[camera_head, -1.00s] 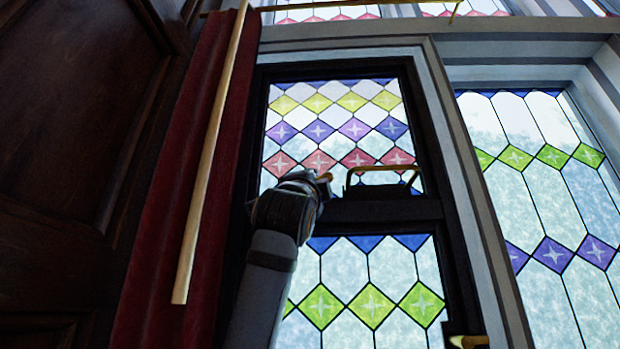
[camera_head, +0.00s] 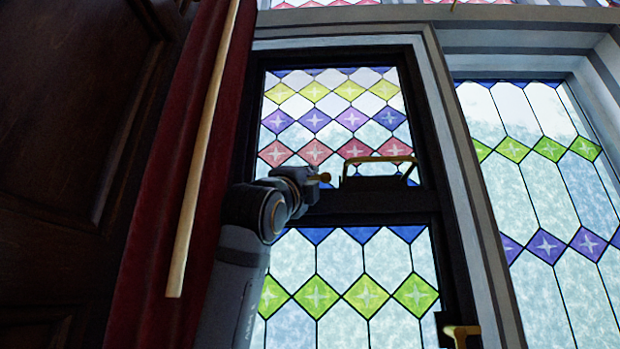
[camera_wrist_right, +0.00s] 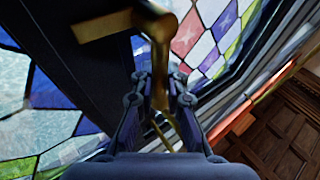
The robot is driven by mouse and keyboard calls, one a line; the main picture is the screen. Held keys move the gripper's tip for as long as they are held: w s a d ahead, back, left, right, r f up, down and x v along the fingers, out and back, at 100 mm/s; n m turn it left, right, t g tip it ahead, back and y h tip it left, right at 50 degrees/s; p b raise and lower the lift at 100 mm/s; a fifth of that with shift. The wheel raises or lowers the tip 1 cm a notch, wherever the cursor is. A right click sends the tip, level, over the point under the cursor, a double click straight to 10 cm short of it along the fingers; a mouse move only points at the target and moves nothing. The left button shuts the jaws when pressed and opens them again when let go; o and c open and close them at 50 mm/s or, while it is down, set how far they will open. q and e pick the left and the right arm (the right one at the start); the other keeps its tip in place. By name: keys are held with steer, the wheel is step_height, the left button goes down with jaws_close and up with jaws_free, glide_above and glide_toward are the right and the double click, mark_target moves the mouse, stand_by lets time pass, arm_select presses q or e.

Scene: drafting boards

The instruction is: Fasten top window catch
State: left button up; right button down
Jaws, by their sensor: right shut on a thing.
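The top window (camera_head: 337,120) has a dark frame and a pane of coloured diamonds. A small brass lever, apparently the catch, shows its tip (camera_head: 323,177) at the end of my right gripper (camera_head: 306,182) in the head view. In the right wrist view the brass lever (camera_wrist_right: 110,27) bends down between the fingers of my right gripper (camera_wrist_right: 160,95), which is shut on it. The fingers hide part of the lever and its mounting. A brass bar handle (camera_head: 380,159) on a dark base lies just right of the gripper. My left gripper is not in view.
A red curtain (camera_head: 150,250) with a pale pole (camera_head: 205,150) hangs left of the window, beside dark wood panelling (camera_head: 60,120). Another brass handle (camera_head: 463,330) sits at the lower right. A grey post (camera_head: 478,200) separates the right-hand window.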

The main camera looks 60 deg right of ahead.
steer(key=c, duration=1.3)
jaws_free()
steer(key=shift+f, duration=0.1)
steer(key=shift+c, duration=0.2)
steer(key=shift+n, duration=0.3)
